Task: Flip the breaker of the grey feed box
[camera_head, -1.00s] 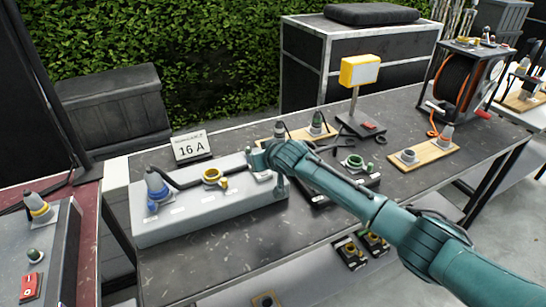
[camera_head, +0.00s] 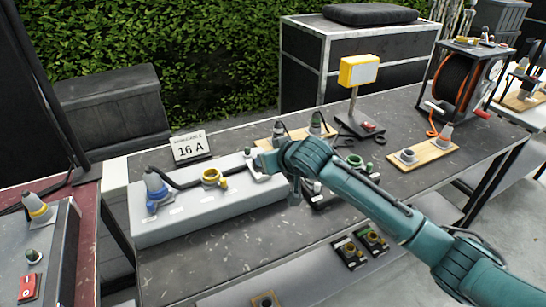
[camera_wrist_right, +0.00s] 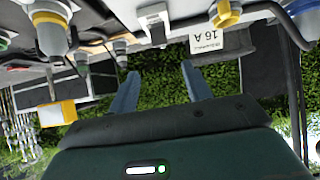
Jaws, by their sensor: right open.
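The grey feed box (camera_head: 205,222) lies on the dark table at the left of the head view. A blue plug and a yellow socket (camera_head: 213,179) are on its top. A small pale breaker (camera_wrist_right: 154,20) shows at the top of the right wrist view. In the head view the breaker end of the box is partly hidden by my right gripper (camera_head: 278,172). In the right wrist view my right gripper (camera_wrist_right: 160,68) is open and empty, its blue fingers apart. The breaker is beyond the gap between the fingertips, with no visible contact. My left gripper is not in view.
A "16 A" sign (camera_head: 190,147) stands behind the box. A dark box with green sockets is partly hidden behind my arm. A yellow-headed lamp (camera_head: 360,70) and a cable reel (camera_head: 462,80) stand farther right. A separate grey unit with a red switch (camera_head: 30,287) is at lower left.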

